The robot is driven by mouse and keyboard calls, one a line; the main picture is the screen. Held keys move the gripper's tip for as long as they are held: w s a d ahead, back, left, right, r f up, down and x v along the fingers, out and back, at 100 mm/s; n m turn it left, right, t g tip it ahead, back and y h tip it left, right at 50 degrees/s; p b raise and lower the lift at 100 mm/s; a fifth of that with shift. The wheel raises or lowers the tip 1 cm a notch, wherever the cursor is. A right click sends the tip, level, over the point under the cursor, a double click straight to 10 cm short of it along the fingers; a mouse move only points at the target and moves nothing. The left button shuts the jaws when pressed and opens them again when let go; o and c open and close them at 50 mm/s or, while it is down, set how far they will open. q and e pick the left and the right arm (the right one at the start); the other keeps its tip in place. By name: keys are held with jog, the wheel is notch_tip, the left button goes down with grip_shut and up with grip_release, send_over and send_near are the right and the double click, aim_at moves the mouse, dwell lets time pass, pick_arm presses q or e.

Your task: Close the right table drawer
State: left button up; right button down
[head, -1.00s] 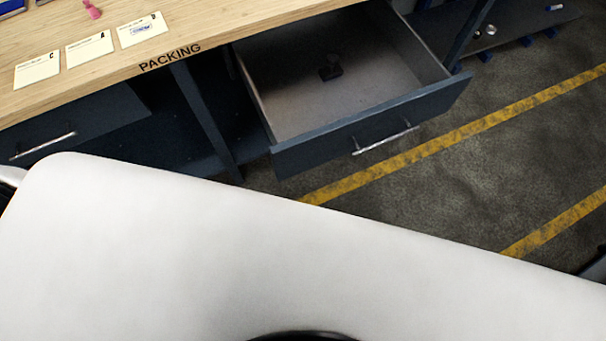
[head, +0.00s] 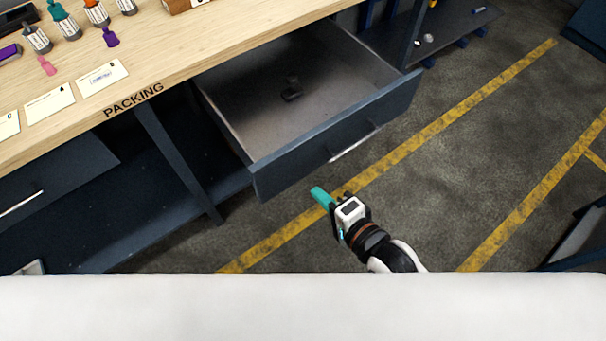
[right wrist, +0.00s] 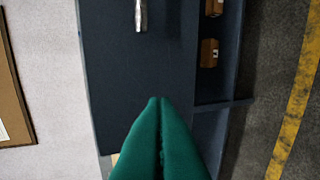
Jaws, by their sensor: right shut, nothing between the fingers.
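The right table drawer (head: 340,135) is pulled well out from under the packing table. Its dark front has a silver bar handle (head: 356,143). My right gripper (head: 318,192) is in front of the drawer front, near its lower left part, with green fingers shut and empty. In the right wrist view the shut fingers (right wrist: 160,102) point at the dark drawer front (right wrist: 135,70), with the handle (right wrist: 140,15) beyond the tips. I cannot tell whether they touch it. My left gripper is not in view.
A small dark object (head: 291,88) lies inside the drawer. The wooden tabletop (head: 190,55) carries cards and several small bottles. A table leg (head: 178,165) stands left of the drawer. The floor in front, with yellow lines (head: 450,115), is clear. Boxes (right wrist: 209,53) show in the wrist view.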

aim_at(295, 169)
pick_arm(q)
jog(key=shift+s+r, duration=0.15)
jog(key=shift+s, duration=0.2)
pick_arm(e)
jog(key=x, duration=0.4)
jog(key=r+x, duration=0.1)
jog(key=x, duration=0.1)
jog(key=shift+w+a, duration=0.25)
jog(key=shift+w, duration=0.05)
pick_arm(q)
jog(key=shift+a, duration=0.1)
